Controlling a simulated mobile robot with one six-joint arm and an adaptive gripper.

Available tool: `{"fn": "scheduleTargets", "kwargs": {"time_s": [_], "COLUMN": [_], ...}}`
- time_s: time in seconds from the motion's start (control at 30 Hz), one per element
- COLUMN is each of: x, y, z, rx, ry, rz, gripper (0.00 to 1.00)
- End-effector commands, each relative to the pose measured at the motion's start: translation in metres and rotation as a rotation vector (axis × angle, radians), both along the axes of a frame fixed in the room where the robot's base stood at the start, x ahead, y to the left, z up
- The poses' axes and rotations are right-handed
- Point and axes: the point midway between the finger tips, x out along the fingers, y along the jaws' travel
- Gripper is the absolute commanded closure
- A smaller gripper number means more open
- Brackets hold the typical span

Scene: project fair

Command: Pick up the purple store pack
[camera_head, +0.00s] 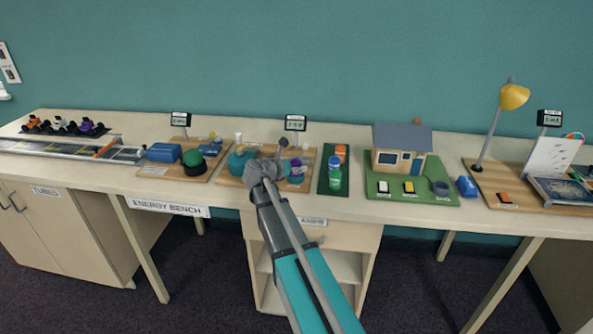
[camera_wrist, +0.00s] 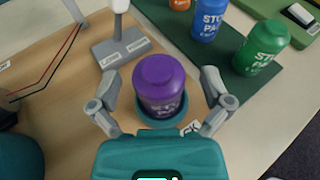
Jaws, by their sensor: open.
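The purple store pack (camera_wrist: 159,88) is a purple bottle-shaped pack with a rounded cap and pale lettering. In the wrist view it stands upright on a round teal base on a wooden board (camera_wrist: 60,70). My gripper (camera_wrist: 158,100) is open, with one finger on each side of the pack and a visible gap on both sides. In the head view the pack (camera_head: 296,167) is small and partly hidden by my gripper (camera_head: 268,168) and arm.
A blue pack (camera_wrist: 209,20) and a green pack (camera_wrist: 262,48) stand on a dark green mat (camera_wrist: 225,75) at the right, with an orange one behind. A grey stand (camera_wrist: 121,48) is close behind the purple pack. A model house (camera_head: 400,150) stands further right on the bench.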

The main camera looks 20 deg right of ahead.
Motion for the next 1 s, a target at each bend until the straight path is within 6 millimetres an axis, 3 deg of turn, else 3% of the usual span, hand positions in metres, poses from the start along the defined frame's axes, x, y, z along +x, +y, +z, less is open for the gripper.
{"fn": "scheduleTargets", "kwargs": {"time_s": [0.3, 0.8, 0.83, 0.87, 1.0], "x": [-0.0001, -0.0002, -0.0002, -0.0002, -0.0002], "y": [0.0003, 0.0003, 0.0002, 0.0001, 0.0001], "z": [0.0001, 0.0, 0.0001, 0.0001, 0.0001], "rx": [0.0, 0.0, 0.0, 0.0, 0.0], "ry": [0.0, 0.0, 0.0, 0.0, 0.0], "rz": [0.0, 0.0, 0.0, 0.0, 0.0], "gripper": [0.01, 0.92, 0.93, 1.0, 1.0]}}
